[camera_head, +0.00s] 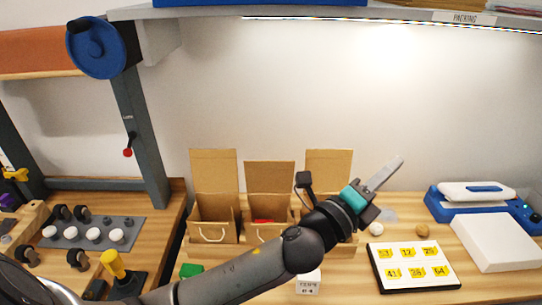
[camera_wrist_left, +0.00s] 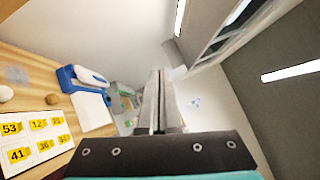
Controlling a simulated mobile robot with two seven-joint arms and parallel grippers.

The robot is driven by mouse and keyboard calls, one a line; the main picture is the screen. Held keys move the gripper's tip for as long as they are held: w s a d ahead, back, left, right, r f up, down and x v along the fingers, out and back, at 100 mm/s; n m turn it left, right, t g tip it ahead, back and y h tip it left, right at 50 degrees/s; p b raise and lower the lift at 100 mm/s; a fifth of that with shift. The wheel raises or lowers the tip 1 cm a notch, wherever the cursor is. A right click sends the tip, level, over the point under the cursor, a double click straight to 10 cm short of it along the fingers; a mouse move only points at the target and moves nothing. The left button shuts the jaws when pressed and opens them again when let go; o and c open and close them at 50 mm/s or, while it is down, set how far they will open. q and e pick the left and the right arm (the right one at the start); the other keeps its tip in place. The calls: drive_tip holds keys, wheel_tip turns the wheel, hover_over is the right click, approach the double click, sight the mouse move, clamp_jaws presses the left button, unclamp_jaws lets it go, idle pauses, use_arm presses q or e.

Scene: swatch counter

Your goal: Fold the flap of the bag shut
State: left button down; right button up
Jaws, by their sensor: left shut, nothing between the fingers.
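Three brown card bags stand in a row at the back of the counter in the head view: a left bag (camera_head: 213,221), a middle bag (camera_head: 268,214) and a right bag, whose upright flap (camera_head: 329,168) shows best. The left flap (camera_head: 214,175) and middle flap (camera_head: 269,177) also stand up, so all three are open. Something red shows inside the middle bag. My left forearm and wrist hide most of the right bag's body. My left gripper (camera_head: 398,162) is shut and empty, raised to the right of the right bag. Its closed fingers (camera_wrist_left: 158,75) show in the left wrist view.
A board with yellow number tags (camera_head: 379,271) lies right of the bags. A blue sealer (camera_head: 449,205) and a white box (camera_head: 492,239) stand further right. A green block (camera_head: 191,270) lies in front of the left bag. A shelf (camera_head: 300,13) runs overhead.

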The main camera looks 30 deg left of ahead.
use_arm(q)
drive_tip(key=s+d+r+m+g+h, duration=0.2)
drive_tip(key=d+r+m+g+h, duration=0.4)
drive_tip(key=m, duration=0.7)
drive_tip(key=m+g+y, duration=0.8)
drive_tip(key=m+y, duration=0.9)
drive_tip(key=m, duration=1)
hover_over(270, 166)
wheel_tip(270, 166, down, 5)
drive_tip(key=shift+w+a+f+p, duration=0.1)
drive_tip(key=shift+f+p, duration=0.6)
drive_tip(key=shift+f, duration=1.7)
drive_tip(key=shift+w+f+p, duration=0.1)
drive_tip(key=shift+f+p, duration=0.6)
drive_tip(key=shift+f, duration=1.65)
